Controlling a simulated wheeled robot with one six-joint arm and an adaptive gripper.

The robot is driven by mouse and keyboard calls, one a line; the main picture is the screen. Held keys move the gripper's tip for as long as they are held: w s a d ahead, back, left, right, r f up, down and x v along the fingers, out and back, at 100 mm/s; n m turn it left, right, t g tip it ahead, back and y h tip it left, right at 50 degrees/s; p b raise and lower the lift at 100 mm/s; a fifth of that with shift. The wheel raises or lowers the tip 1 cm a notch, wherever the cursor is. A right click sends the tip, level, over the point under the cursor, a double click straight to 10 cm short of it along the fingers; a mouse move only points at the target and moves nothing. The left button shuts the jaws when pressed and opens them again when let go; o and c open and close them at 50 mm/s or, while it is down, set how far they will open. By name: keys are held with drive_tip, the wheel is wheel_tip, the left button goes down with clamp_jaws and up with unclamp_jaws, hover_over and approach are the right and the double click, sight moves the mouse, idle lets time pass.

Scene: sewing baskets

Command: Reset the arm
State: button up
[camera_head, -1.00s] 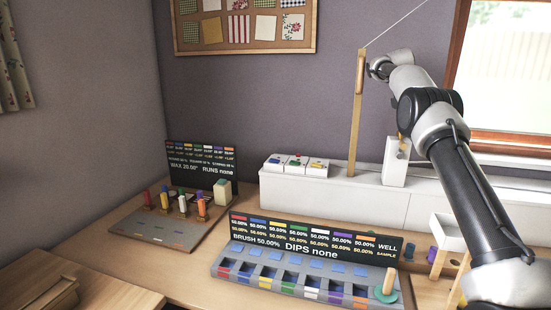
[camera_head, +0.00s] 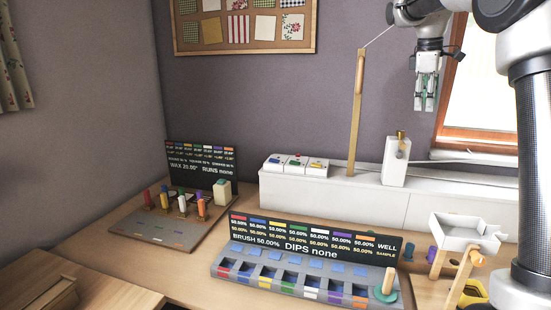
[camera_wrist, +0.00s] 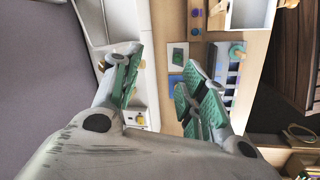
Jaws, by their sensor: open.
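My gripper (camera_head: 426,92) hangs high at the upper right of the head view, pointing down in front of the window frame. Its green-padded fingers are apart with nothing between them. In the wrist view my gripper (camera_wrist: 160,92) shows two spread fingers, and below them lie the white ledge and the wooden table. My arm rises along the right edge of the head view.
A board with wells (camera_head: 310,262) stands on the table (camera_head: 180,268). A rack with coloured sticks (camera_head: 178,215) is at left. A wooden post (camera_head: 356,120) and a white block (camera_head: 395,165) rise from the white ledge (camera_head: 350,200). A white tray (camera_head: 462,232) stands at right.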

drive_tip(key=s+a+f+m+t+y, duration=0.1)
drive_tip(key=s+a+m, duration=0.15)
drive_tip(key=s, duration=0.75)
drive_tip(key=s+a+f+m, duration=0.2)
drive_tip(key=s+m, duration=0.1)
drive_tip(key=s, duration=0.7)
drive_tip(key=s+a+f+m, duration=0.1)
drive_tip(key=s+f+m, duration=0.1)
drive_tip(key=s+f, duration=0.4)
drive_tip(key=s+a+f+m+t+y, duration=0.1)
drive_tip(key=s+f+m, duration=0.2)
drive_tip(key=s, duration=0.6)
wheel_tip(320, 180, down, 3)
drive_tip(key=shift+s+r+t, duration=0.15)
drive_tip(key=shift+s+t, duration=0.15)
drive_tip(key=shift+s, duration=0.1)
drive_tip(key=shift+a+r, duration=0.1)
